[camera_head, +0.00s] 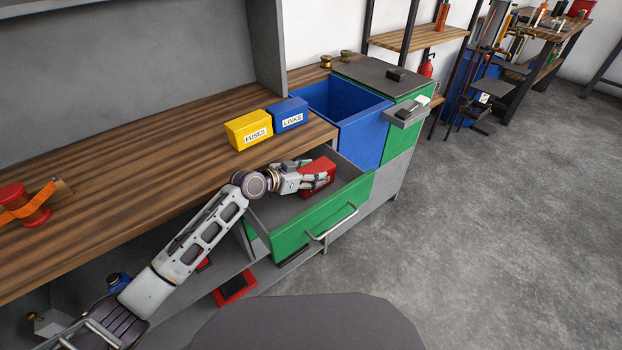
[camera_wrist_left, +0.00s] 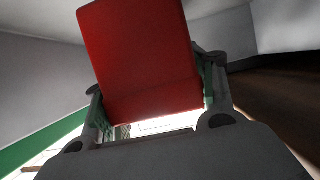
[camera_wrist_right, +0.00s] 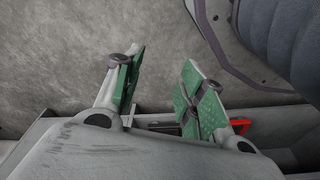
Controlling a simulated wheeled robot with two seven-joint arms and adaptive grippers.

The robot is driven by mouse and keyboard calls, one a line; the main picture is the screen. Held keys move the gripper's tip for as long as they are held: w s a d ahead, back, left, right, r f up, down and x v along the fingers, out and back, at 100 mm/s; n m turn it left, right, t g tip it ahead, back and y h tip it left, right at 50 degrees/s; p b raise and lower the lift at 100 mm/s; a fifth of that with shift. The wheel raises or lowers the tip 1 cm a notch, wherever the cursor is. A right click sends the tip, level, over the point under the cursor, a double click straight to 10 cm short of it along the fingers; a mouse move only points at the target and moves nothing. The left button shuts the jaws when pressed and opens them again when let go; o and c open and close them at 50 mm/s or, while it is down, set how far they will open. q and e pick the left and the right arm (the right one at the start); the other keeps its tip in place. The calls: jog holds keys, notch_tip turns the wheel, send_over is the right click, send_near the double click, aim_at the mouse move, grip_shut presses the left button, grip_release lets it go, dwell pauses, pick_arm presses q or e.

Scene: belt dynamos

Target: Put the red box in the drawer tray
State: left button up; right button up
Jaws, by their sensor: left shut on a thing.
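The red box (camera_head: 318,175) is in the open drawer tray (camera_head: 292,208), toward its far end, in the head view. My left gripper (camera_head: 313,181) reaches into the drawer and is shut on the red box. In the left wrist view the red box (camera_wrist_left: 145,60) sits tilted between the two fingers. Whether its underside touches the drawer floor is hidden. The drawer has a green front and a metal handle (camera_head: 332,222). My right gripper (camera_wrist_right: 158,95) shows only in the right wrist view, with its green-padded fingers apart and nothing between them.
A yellow box (camera_head: 248,130) marked FUSES and a blue box (camera_head: 287,114) marked LINKS stand on the wooden bench (camera_head: 150,150) above the drawer. A blue bin (camera_head: 345,115) stands behind the drawer. A red tray (camera_head: 236,287) lies below. The floor at right is clear.

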pick_arm(q)
jog(key=shift+f, duration=0.9)
pick_arm(e)
jog(key=shift+w+a+r, duration=0.1)
jog(key=shift+a+r, duration=0.05)
jog(key=shift+r, duration=0.4)
jog(key=shift+w+a+r, duration=0.1)
jog(key=shift+a+r, duration=0.05)
jog(key=shift+r, duration=0.35)
jog(key=shift+s+f, duration=0.15)
pick_arm(q)
jog(key=o, duration=1.2)
jog(key=shift+f, duration=0.1)
jog(key=shift+o, duration=0.2)
pick_arm(e)
jog(key=shift+r, duration=0.2)
jog(key=shift+w, duration=0.2)
